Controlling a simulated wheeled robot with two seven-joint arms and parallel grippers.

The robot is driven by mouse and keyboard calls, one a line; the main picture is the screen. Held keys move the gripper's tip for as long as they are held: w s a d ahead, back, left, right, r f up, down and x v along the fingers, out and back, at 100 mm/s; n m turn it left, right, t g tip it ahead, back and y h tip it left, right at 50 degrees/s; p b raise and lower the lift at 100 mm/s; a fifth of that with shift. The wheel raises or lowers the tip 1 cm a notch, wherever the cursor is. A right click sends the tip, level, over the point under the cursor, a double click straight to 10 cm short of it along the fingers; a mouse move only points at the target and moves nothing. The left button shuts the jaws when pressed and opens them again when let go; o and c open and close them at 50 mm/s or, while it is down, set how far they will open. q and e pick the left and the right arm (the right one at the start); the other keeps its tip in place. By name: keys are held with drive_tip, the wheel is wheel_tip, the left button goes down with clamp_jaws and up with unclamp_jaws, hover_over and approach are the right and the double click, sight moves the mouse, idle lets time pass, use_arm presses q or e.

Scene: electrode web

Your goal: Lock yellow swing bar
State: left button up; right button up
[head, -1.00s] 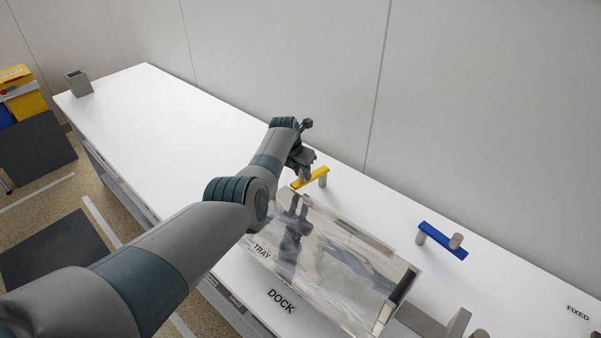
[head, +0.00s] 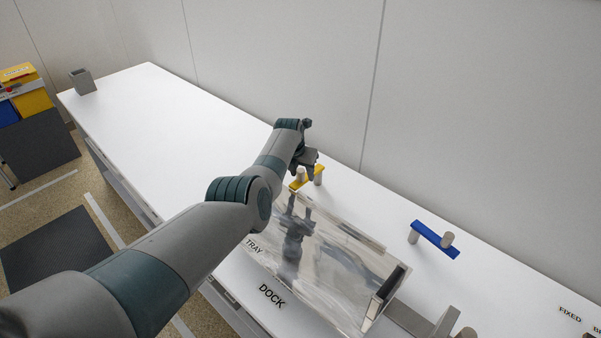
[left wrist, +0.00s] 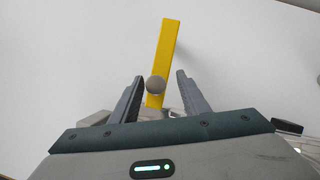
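My left gripper (head: 311,170) is over the bar. In the left wrist view its fingers (left wrist: 155,85) are apart, one on each side of the peg, with gaps showing. Whether they touch anything is not clear. My right gripper is not in view.
The shiny metal tray (head: 330,268) marked TRAY lies in front of the bar, close to my left arm. A blue bar (head: 434,240) with grey pegs stands to the right. The left of the table is clear.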

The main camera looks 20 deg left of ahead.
use_arm(q)
drive_tip(key=shift+a+r, duration=0.1)
drive_tip(key=shift+r, duration=0.05)
drive_tip(key=shift+r, duration=0.15)
drive_tip(key=shift+p+v, duration=0.95)
drive_tip(key=shift+v, duration=1.5)
drive_tip(key=b+v, duration=0.2)
drive_tip(key=v, duration=1)
drive_tip(key=shift+s+b, duration=0.2)
drive_tip(key=shift+b, duration=0.1)
